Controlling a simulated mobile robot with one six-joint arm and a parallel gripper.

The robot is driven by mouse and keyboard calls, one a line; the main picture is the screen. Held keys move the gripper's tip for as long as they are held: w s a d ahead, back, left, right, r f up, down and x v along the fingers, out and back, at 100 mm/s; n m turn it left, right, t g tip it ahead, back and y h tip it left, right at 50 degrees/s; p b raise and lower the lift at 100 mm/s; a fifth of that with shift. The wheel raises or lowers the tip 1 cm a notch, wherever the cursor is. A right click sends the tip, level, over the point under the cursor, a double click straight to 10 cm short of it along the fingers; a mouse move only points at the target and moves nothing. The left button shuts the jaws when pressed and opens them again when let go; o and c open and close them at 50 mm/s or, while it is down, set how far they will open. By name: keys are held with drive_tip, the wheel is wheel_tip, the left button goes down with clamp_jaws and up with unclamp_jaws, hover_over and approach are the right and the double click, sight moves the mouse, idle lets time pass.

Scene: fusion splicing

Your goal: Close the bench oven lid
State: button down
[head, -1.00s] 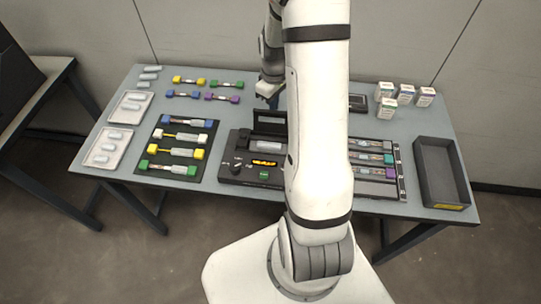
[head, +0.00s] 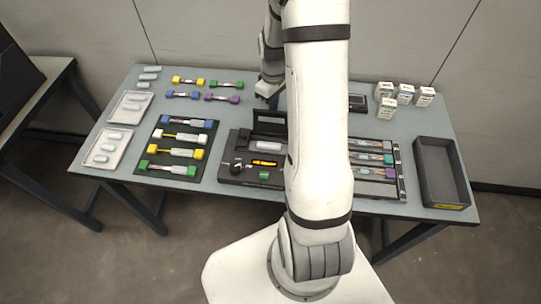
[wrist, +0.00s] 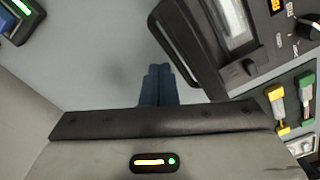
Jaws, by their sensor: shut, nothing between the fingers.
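The bench oven is a dark bench unit (head: 236,172) in the middle of the table, with a pale window and an orange display. Its black lid (head: 268,122) stands raised at the back edge in the head view. In the wrist view the dark lid (wrist: 172,42) shows beside the pale window (wrist: 232,18). My gripper (head: 266,94) is behind the raised lid, above the table. In the wrist view its dark blue fingers (wrist: 158,84) are together and empty, close to the lid; I cannot tell whether they touch. My arm hides the unit's right part.
A dark mat (head: 145,167) with several coloured holders lies left of the unit. A black bin (head: 425,180) stands at the right. Several small boxes (head: 405,94) stand back right. Coloured connectors (head: 226,84) lie back left. The table behind the lid is mostly clear.

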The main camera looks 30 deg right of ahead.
sight(273, 115)
idle(0.4)
drive_tip(key=shift+f+b, duration=0.7)
drive_tip(key=shift+f, duration=0.15)
drive_tip(key=shift+s, duration=0.1)
drive_tip(key=shift+s+a+f, duration=0.1)
drive_tip(key=shift+s+a, duration=0.25)
drive_tip(key=shift+s, duration=0.2)
drive_tip(key=shift+s+a+f, duration=0.1)
drive_tip(key=shift+s+a, duration=0.25)
drive_tip(key=shift+s, duration=0.2)
drive_tip(key=shift+s+a+r+b, duration=0.1)
drive_tip(key=shift+s+a+b, duration=0.2)
drive_tip(key=shift+s+a, duration=0.55)
drive_tip(key=shift+s+a+r+b, duration=0.1)
drive_tip(key=shift+s+a+b, duration=0.15)
drive_tip(key=shift+s+a, duration=0.6)
drive_tip(key=shift+s+d, duration=0.25)
drive_tip(key=shift+d, duration=0.05)
wheel_tip(273, 115, up, 7)
drive_tip(key=w+p, duration=0.1)
drive_tip(key=p, duration=0.4)
drive_tip(key=shift+d, duration=0.35)
